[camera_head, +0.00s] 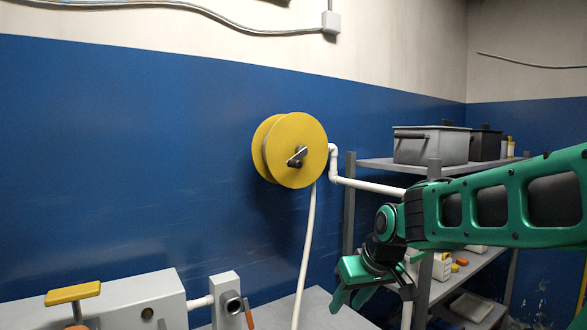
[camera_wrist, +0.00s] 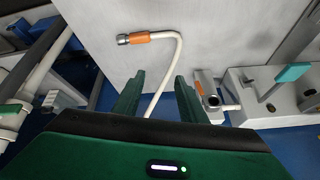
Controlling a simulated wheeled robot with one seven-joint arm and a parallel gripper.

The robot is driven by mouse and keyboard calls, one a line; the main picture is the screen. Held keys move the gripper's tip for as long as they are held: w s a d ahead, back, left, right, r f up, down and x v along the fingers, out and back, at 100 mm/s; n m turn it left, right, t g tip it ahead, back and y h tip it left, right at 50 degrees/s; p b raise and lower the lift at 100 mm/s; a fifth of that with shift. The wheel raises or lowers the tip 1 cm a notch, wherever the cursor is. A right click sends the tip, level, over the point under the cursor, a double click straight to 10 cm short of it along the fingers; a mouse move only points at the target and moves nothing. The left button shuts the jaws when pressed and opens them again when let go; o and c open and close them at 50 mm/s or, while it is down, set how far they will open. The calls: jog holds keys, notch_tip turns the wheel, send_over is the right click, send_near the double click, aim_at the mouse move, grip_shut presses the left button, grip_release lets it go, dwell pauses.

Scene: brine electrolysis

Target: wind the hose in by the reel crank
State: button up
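The yellow hose reel (camera_head: 283,137) is mounted on the blue wall. Its dark crank (camera_head: 297,157) shows at the hub on the front face. The white hose (camera_head: 306,245) hangs from the reel down to a grey surface. In the wrist view the hose (camera_wrist: 171,75) lies bent over a pale surface and ends in an orange collar with a metal nozzle (camera_wrist: 124,40). My gripper (camera_head: 353,298) is below and right of the reel, well apart from the crank. In the wrist view my gripper (camera_wrist: 160,77) has its fingers spread, with nothing clearly held between them.
A shelf rack (camera_head: 377,165) with a grey bin (camera_head: 431,146) and black box (camera_head: 486,146) stands at right. A white pipe (camera_head: 365,186) runs right of the reel. A grey block with a round port (camera_head: 233,305) and a yellow-handled unit (camera_head: 73,293) stand lower left.

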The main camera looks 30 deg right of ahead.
jog(key=w+d+r+n+t, duration=0.3)
jog(key=w+r+t, duration=0.2)
jog(key=w+r, duration=0.55)
jog(key=n+t+y, duration=0.1)
jog(key=n+t, duration=0.2)
jog(key=t, duration=0.4)
send_near(299, 165)
jog(key=w, duration=1.2)
jog(key=shift+a+r, duration=0.1)
jog(key=shift+s, duration=0.1)
jog(key=shift+a, duration=0.1)
grip_shut()
